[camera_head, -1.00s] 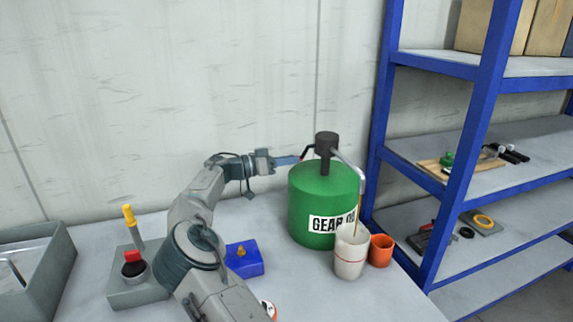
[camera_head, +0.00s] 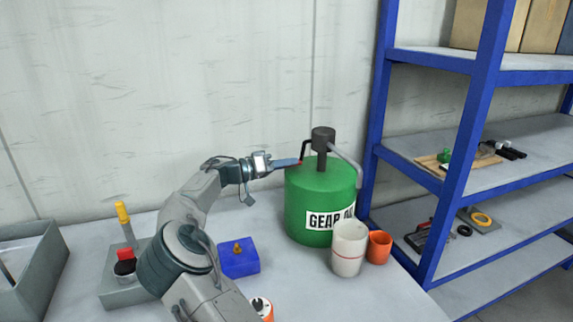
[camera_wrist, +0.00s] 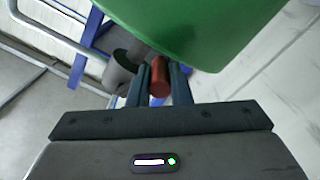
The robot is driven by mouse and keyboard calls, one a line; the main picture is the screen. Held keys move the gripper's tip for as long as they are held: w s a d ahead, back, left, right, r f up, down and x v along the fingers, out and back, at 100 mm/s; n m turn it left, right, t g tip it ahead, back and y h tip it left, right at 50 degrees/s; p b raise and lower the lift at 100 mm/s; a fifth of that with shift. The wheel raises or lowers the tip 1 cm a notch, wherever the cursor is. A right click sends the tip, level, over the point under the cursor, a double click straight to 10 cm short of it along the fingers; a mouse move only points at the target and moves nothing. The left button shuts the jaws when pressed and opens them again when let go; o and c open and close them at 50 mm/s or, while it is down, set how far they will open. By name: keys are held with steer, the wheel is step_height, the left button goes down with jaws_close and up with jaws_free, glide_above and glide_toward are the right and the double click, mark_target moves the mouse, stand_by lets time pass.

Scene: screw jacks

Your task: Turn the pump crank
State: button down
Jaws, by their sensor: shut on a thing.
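A green drum (camera_head: 318,190) labelled "GEAR O…" carries a dark pump head (camera_head: 323,139) on a post. A dark crank arm (camera_head: 306,146) bends out from the head's left side, with a red handle at its lower end. My gripper (camera_head: 299,162) is left of the pump, shut on this handle. In the wrist view the red handle (camera_wrist: 159,77) sits between both fingers, just beside the green drum (camera_wrist: 205,28). A grey spout (camera_head: 346,164) bends down on the right over a white cup (camera_head: 348,252) with a red line. The cup's inside is hidden.
An orange cup (camera_head: 379,247) stands right of the white cup. A blue shelf (camera_head: 468,150) stands on the right.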

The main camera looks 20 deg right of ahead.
steer(key=c, duration=1.3)
jaws_free()
steer(key=a+b, duration=0.1)
steer(key=a, duration=1.3)
